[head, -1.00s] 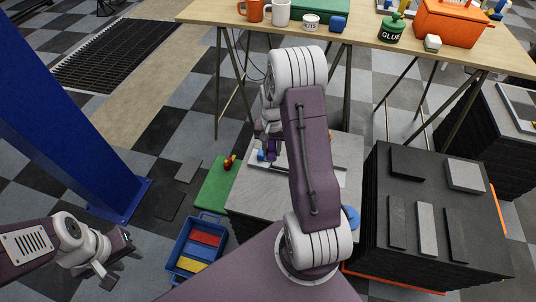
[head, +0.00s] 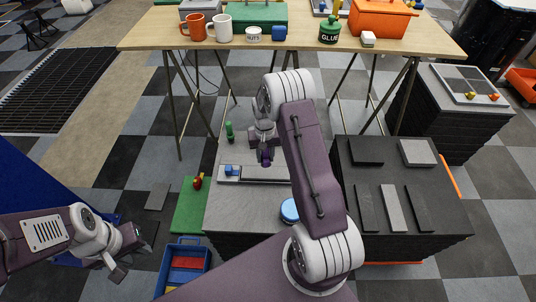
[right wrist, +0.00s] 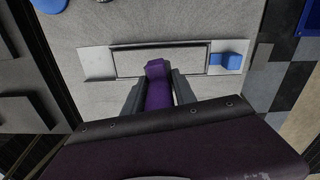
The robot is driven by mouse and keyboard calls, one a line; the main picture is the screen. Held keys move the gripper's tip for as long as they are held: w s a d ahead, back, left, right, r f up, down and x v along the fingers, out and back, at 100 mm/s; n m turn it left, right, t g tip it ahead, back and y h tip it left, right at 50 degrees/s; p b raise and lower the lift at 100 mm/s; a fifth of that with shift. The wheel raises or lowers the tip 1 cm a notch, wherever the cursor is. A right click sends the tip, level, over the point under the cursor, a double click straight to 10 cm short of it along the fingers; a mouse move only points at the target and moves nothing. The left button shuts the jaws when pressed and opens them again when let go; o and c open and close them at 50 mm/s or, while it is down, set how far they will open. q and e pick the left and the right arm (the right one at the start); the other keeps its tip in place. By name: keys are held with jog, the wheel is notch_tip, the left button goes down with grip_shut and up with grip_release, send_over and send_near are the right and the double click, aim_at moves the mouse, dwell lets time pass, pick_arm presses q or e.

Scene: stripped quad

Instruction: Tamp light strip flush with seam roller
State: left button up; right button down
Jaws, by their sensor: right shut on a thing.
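My right gripper (head: 265,158) is shut on a purple tool, which I take to be the seam roller (right wrist: 158,88), above the grey bench top. Its front tip overlaps the near edge of a grey strip (right wrist: 160,60) in the right wrist view; I cannot tell whether they touch. The strip lies in a pale plate (right wrist: 97,63) with a blue block (right wrist: 231,60) at one end. In the head view the plate (head: 256,180) lies just below the gripper, the blue block (head: 232,171) to its left. My left gripper (head: 130,251) is open and empty, low at left.
A blue disc (head: 290,210) and a green bottle (head: 229,131) stand on the grey bench top (head: 240,215). A blue crate (head: 183,267) and green mat (head: 188,212) lie left. A dark stack (head: 420,220) with several slabs stands right. A trestle table (head: 300,47) stands behind.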

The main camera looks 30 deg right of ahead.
jog(key=b, duration=0.4)
send_over(266, 172)
notch_tip(266, 172, down, 5)
jog(key=shift+f, duration=0.15)
jog(key=shift+f+b, duration=0.55)
jog(key=shift+f, duration=0.15)
jog(key=shift+a+f, duration=0.1)
jog(key=shift+f, duration=0.6)
dwell(1.6)
notch_tip(266, 172, up, 8)
jog(key=p, duration=0.7)
jog(key=shift+r, duration=0.15)
